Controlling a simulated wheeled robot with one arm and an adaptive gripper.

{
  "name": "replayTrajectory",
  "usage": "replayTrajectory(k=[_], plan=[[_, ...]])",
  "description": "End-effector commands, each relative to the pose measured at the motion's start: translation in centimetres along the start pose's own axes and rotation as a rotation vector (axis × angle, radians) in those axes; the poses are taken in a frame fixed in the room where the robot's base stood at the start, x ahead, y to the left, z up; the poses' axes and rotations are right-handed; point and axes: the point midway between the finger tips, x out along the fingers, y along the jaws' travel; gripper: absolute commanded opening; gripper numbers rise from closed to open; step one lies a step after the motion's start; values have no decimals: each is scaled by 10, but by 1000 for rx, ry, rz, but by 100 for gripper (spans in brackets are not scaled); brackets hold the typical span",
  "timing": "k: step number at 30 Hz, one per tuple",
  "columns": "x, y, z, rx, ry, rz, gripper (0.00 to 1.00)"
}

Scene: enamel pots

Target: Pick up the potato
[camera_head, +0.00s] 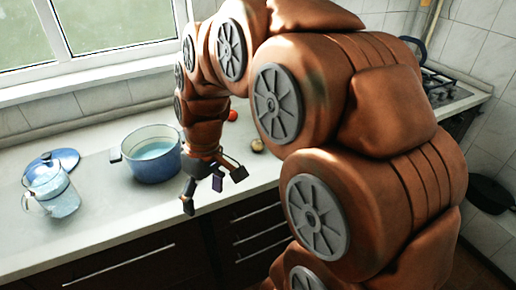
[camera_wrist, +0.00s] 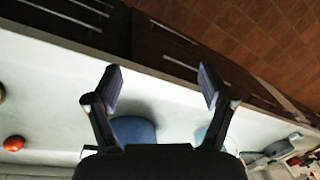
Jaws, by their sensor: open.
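The potato (camera_head: 257,146) is a small brownish lump on the counter, just right of my gripper and partly beside my arm in the head view. In the wrist view a brown piece at the left edge (camera_wrist: 2,92) looks like it, mostly cut off. My gripper (camera_head: 214,188) is open and empty, with its fingers spread above the counter's front edge. In the wrist view my gripper (camera_wrist: 161,83) shows a wide gap, with counter and drawer fronts beyond. The potato is outside that gap, off to the left.
A blue pot (camera_head: 152,160) stands left of my gripper. A blue lid (camera_head: 67,158) and a jug (camera_head: 52,192) are farther left. A red round item (camera_head: 233,115) lies behind the potato. A stove (camera_head: 440,88) is at the back right. The front-left counter (camera_head: 110,222) is clear.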

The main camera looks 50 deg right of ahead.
Motion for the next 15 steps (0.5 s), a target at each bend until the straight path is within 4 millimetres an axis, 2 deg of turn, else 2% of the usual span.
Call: replayTrajectory(k=[1,3,7,11,15], plan=[[1,19,-14,-9,23,-11,82],[-2,43,-31,-36,59,-20,82],[-6,94,-55,-82,125,-23,82],[-9,152,-71,-122,193,-14,82],[-10,221,-76,-159,259,15,82]])
